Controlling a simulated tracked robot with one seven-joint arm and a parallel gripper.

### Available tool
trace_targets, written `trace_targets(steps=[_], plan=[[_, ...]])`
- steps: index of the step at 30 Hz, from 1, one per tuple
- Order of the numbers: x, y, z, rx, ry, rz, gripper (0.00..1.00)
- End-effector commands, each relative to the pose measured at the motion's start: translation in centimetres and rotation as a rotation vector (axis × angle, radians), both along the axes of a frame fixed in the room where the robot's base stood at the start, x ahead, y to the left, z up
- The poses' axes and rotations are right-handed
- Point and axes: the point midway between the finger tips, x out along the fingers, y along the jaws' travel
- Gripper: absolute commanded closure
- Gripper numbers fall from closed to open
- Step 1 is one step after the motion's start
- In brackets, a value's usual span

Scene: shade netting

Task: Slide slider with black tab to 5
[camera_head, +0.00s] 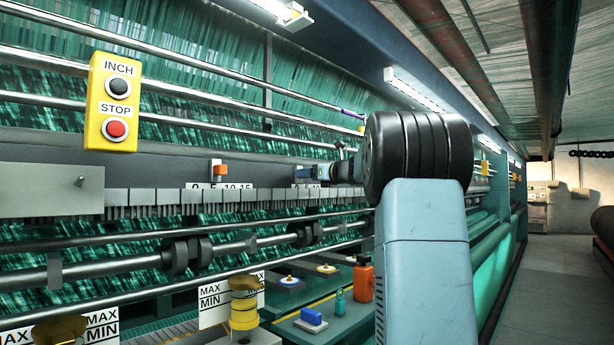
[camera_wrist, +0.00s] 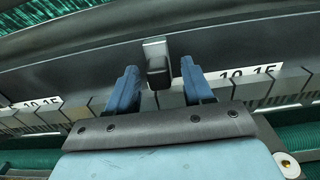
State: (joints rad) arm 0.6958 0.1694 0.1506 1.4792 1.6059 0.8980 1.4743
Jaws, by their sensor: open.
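The slider's black tab (camera_wrist: 157,62) shows in the wrist view between the two blue fingers of my gripper (camera_wrist: 158,72). The fingers are open, with a visible gap on each side of the tab. The number scale (camera_wrist: 250,73) beside it shows 10 and 15 to the right of the right finger; the lower numbers are hidden behind the finger. In the head view my gripper (camera_head: 325,173) is at the machine's rail, in front of the scale (camera_head: 309,186). The black tab cannot be made out there.
Another slider with an orange tab (camera_head: 220,171) stands left, above its own 0-to-15 scale (camera_head: 232,186). A yellow INCH/STOP box (camera_head: 113,102) hangs at upper left. Horizontal bars run below the rail. An orange bottle (camera_head: 363,281) stands on a lower shelf. The aisle (camera_head: 560,260) at right is clear.

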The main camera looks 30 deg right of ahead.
Motion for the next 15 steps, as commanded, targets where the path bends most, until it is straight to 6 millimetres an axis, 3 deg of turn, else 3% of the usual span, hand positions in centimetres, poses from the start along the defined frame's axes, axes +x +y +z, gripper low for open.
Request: trace_targets(steps=[6, 15], plan=[[1.8, 0.7, 0.0, 0.000, 0.000, 0.001, 0.49], [2.1, 0.8, 0.0, 0.000, 0.000, 0.000, 0.49]])
